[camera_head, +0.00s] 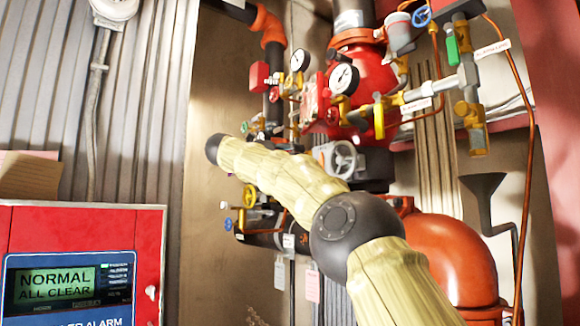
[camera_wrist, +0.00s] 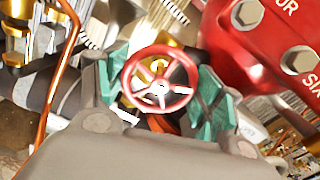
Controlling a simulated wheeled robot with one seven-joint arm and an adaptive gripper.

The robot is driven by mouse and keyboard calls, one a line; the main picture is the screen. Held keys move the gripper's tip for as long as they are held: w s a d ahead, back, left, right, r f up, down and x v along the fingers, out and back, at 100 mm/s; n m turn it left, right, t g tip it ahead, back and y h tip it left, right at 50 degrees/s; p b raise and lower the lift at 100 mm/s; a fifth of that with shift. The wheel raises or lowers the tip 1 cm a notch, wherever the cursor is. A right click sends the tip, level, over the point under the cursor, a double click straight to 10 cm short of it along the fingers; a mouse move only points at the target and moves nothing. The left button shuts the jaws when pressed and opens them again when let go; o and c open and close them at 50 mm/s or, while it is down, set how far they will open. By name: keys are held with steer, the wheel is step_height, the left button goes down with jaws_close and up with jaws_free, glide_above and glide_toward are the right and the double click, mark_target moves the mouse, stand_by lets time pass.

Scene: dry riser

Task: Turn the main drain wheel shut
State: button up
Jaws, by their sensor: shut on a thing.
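A small handwheel (camera_wrist: 184,97) with a red rim and pale spokes sits in the middle of the wrist view. My gripper (camera_wrist: 158,88) is shut on it, with a green pad against the rim on each side. No label shows on this wheel, so I cannot tell from the picture alone that it is the main drain wheel. In the head view my arm crosses the middle of the pipework, and my gripper and the held wheel cannot be made out there.
The red riser valve (camera_head: 378,75) carries gauges (camera_head: 343,79) and small yellow-handled valves. A black funnel (camera_head: 483,195) stands right; a red alarm panel (camera_head: 148,240) is lower left.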

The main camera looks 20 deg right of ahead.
steer(key=shift+f+m, duration=0.2)
steer(key=shift+m, duration=0.4)
steer(key=shift+r+b, duration=0.1)
steer(key=shift+b, duration=0.2)
steer(key=o, duration=1)
steer(key=shift+r, duration=0.1)
steer(key=v, duration=1.2)
